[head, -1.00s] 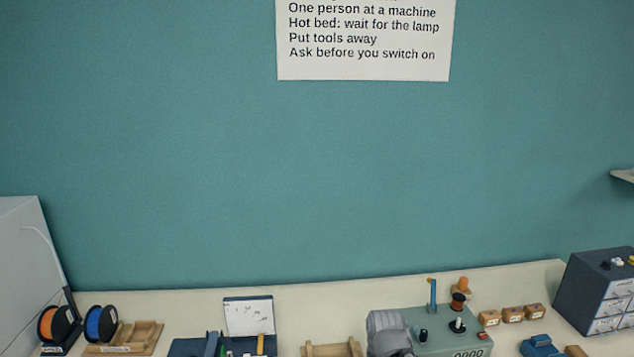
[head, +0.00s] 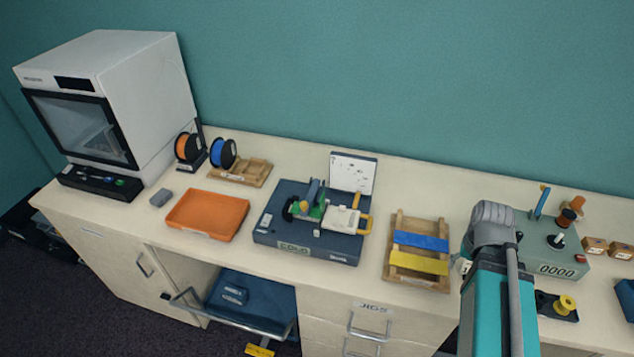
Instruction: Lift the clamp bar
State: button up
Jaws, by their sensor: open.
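A dark blue machine (head: 268,237) stands on the counter in the middle of the head view, with a label on its front that seems to read COLD. At its right side is a yellow bar or handle (head: 363,222) beside a pale plate (head: 343,221); this looks like the clamp bar, but I cannot be sure. The yellow part appears low against the machine. A green and dark mechanism sits to the left of the plate. My arm rises at the right, apart from the machine.
An orange tray (head: 206,214) lies left of the machine. A wooden rack (head: 418,280) with blue and yellow strips stands between the machine and my arm. A grey-green control box (head: 575,262) is at the right. An open compartment (head: 250,290) with a metal handle is below the counter.

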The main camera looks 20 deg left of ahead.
jog(key=w+a+r+p, duration=0.4)
jog(key=w+a, duration=0.1)
jog(key=a, duration=0.5)
notch_tip(320, 180, up, 10)
jog(key=f+m+p, duration=0.1)
jog(key=m+p, duration=0.2)
jog(key=p, duration=0.6)
send_over(304, 203)
jog(key=shift+r, duration=0.25)
jog(key=shift+f, duration=0.1)
notch_tip(304, 203, down, 14)
jog(key=b, duration=1.3)
jog(key=shift+r+b, duration=0.2)
jog(key=shift+b, duration=0.15)
jog(key=shift+c, duration=0.3)
grip_shut()
